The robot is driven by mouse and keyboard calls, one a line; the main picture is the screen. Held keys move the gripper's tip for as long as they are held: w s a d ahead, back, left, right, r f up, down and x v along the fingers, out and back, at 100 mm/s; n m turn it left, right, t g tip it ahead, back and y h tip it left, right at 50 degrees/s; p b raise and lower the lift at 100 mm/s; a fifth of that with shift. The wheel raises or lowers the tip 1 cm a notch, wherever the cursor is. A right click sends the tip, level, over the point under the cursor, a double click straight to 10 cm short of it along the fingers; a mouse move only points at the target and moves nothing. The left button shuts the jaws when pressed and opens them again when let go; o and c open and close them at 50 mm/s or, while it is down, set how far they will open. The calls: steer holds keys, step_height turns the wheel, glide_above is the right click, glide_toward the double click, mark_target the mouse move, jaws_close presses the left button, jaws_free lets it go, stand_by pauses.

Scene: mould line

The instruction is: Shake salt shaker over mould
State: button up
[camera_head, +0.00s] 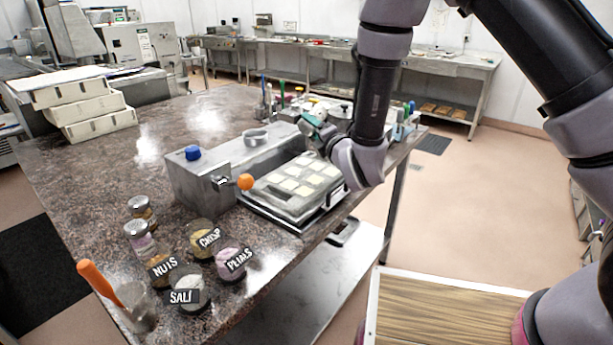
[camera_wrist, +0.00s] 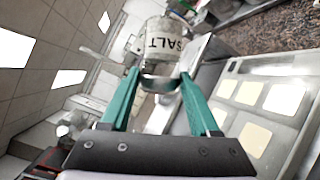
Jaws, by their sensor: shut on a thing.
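My gripper (camera_wrist: 160,77) has teal fingers shut on a clear salt shaker (camera_wrist: 164,42) with a SALT label. The label reads upside down in the wrist view, and the shaker looks tilted. In the head view my gripper (camera_head: 318,133) is over the back part of the mould, mostly hidden by my own wrist. The mould (camera_head: 262,201) is a flat tray with several pale cream squares, beside the metal machine. It also shows at the right of the wrist view (camera_wrist: 222,110). I cannot tell whether salt is falling.
A metal machine (camera_head: 195,190) with a blue cap and an orange-knobbed lever stands left of the mould. Labelled jars, one marked SALT (camera_head: 187,297), stand at the counter's front, beside a cup (camera_head: 140,318) with an orange-handled tool. White trays (camera_head: 95,122) are stacked at far left.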

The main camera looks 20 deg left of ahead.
steer(key=shift+f, duration=2.25)
steer(key=shift+r, duration=2.3)
steer(key=shift+f, duration=0.1)
steer(key=shift+f, duration=2.2)
steer(key=shift+r, duration=0.1)
steer(key=shift+r, duration=2.2)
